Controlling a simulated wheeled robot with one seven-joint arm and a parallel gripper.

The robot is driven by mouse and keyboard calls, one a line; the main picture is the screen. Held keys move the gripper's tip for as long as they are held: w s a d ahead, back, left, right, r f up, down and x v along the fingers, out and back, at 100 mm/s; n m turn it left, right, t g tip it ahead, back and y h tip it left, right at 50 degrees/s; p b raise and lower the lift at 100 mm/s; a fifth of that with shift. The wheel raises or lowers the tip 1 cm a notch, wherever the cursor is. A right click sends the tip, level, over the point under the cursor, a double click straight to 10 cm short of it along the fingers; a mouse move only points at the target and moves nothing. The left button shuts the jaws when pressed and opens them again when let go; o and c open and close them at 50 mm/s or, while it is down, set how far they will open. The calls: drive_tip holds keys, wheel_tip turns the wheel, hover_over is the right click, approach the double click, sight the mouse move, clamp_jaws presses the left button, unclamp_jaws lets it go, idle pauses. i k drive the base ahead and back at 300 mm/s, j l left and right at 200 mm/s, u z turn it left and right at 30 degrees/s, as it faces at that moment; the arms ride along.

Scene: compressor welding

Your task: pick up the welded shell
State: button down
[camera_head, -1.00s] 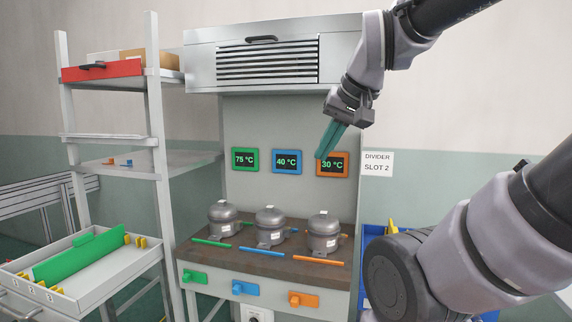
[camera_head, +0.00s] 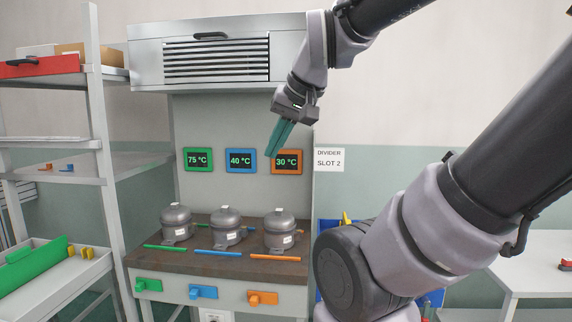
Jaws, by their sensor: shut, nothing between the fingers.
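Three dark grey compressor shells stand upright in a row on the brown bench top (camera_head: 215,262): a left shell (camera_head: 176,222), a middle shell (camera_head: 226,226) and a right shell (camera_head: 280,229). I cannot tell from this view which of them is welded. My gripper (camera_head: 275,150) has teal fingers and is shut and empty. It hangs in the air above the right shell, in front of the orange-framed display, pointing down and slightly left. It touches none of the shells.
Displays read 75 °C in green (camera_head: 198,160), 40 °C in blue (camera_head: 240,160) and 30 °C in orange (camera_head: 286,161). Coloured bars lie before the shells. A grey rack (camera_head: 106,170) stands left, with a white tray (camera_head: 95,268). A white table (camera_head: 545,262) is at right.

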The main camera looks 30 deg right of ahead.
sight(227, 230)
drive_tip(key=i+j+z, duration=0.5)
drive_tip(key=i+j, duration=0.35)
drive_tip(key=i, duration=0.15)
